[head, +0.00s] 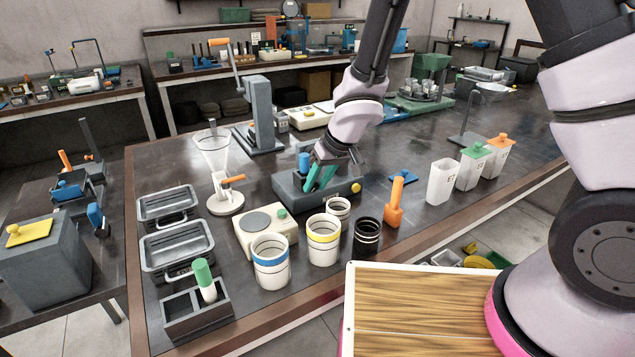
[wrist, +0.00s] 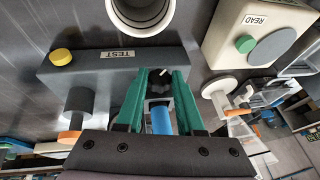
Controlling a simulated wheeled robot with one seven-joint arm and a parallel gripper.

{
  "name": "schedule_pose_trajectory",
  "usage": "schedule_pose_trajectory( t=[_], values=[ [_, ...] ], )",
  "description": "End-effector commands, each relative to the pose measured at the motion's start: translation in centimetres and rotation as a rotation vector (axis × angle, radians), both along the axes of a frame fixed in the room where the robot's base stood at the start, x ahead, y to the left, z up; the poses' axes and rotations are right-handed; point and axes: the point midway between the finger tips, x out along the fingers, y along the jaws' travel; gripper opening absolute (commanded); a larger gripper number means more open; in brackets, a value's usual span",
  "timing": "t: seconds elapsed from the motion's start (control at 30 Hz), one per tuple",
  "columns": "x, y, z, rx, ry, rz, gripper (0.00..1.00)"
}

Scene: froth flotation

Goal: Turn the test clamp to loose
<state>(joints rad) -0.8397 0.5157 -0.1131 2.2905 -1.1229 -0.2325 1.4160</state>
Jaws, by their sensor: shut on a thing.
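The test clamp is a grey block (wrist: 100,62) marked TEST, with a yellow button (wrist: 62,57) on one end. In the head view the block (head: 287,190) stands mid-bench, its yellow button (head: 355,187) at the right end. My gripper (wrist: 159,78) has green fingers, shut on a dark knob (wrist: 157,76) with a pale mark, at the block's edge. A blue cylinder (wrist: 162,120) shows between the fingers, nearer the palm. It also shows in the head view (head: 304,162), beside my gripper (head: 318,180). The fingers hide part of the knob, and its setting cannot be read.
A cream scale (head: 268,232) marked READ, a small white cup (head: 338,208), a black cup (head: 367,236) and an orange-handled tool (head: 394,205) stand close in front. A funnel stand (head: 225,195) is at left. Bench behind the block's right end is mostly clear.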

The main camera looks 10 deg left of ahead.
Motion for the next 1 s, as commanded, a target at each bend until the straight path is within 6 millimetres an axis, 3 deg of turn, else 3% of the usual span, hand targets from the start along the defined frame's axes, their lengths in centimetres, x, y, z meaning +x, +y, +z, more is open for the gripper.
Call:
schedule_pose_trajectory(
  t=[1.0],
  values=[
    [-0.77, 1.02, -0.14, -0.475, -0.361, 0.004, 0.00]
  ],
)
